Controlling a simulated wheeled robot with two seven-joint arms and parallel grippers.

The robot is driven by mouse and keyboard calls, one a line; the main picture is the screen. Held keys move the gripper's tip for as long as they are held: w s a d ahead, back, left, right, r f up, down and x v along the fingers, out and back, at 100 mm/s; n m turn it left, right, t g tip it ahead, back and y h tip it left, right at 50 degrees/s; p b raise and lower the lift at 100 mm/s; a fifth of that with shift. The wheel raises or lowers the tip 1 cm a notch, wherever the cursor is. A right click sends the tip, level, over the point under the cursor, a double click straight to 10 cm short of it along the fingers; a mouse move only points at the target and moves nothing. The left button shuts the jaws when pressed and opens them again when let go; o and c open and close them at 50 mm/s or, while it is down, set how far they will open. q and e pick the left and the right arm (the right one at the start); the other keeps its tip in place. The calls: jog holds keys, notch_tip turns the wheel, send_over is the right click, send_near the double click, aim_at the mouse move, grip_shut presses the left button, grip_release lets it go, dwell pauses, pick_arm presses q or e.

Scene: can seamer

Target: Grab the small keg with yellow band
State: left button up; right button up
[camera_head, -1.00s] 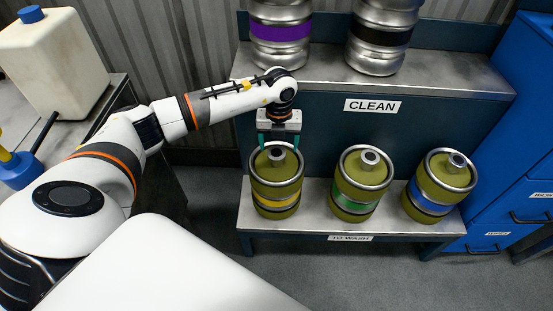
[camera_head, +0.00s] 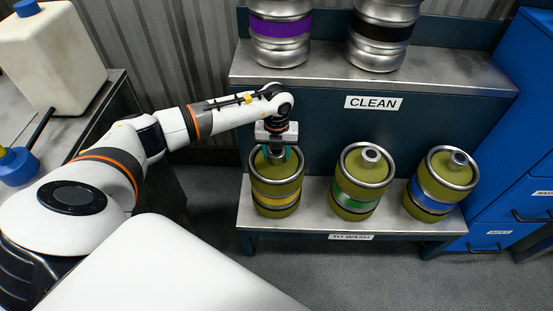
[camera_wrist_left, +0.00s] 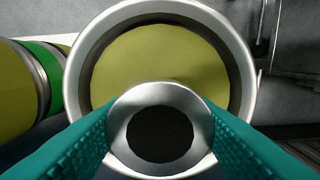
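The small keg with the yellow band (camera_head: 276,198) is olive green with a metal rim and a neck on top. It stands upright at the left end of the low TO WASH shelf (camera_head: 318,212). My left gripper (camera_head: 278,155) points down at it from above, and its teal fingers are on both sides of the neck. In the left wrist view the neck (camera_wrist_left: 162,95) sits between the fingers, which appear to press against it. The keg's yellow band is hidden in that view. My right gripper is not in view.
A green-band keg (camera_head: 354,190) and a blue-band keg (camera_head: 435,190) stand to the right on the same shelf. The CLEAN shelf (camera_head: 310,74) above holds purple-band (camera_head: 280,28) and black-band (camera_head: 383,35) kegs. Blue drawers (camera_head: 510,170) stand at the right.

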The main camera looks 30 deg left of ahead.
pick_arm(q)
grip_shut()
jog(key=shift+w+r, duration=0.1)
jog(key=shift+w, duration=0.05)
jog(key=shift+r, duration=0.15)
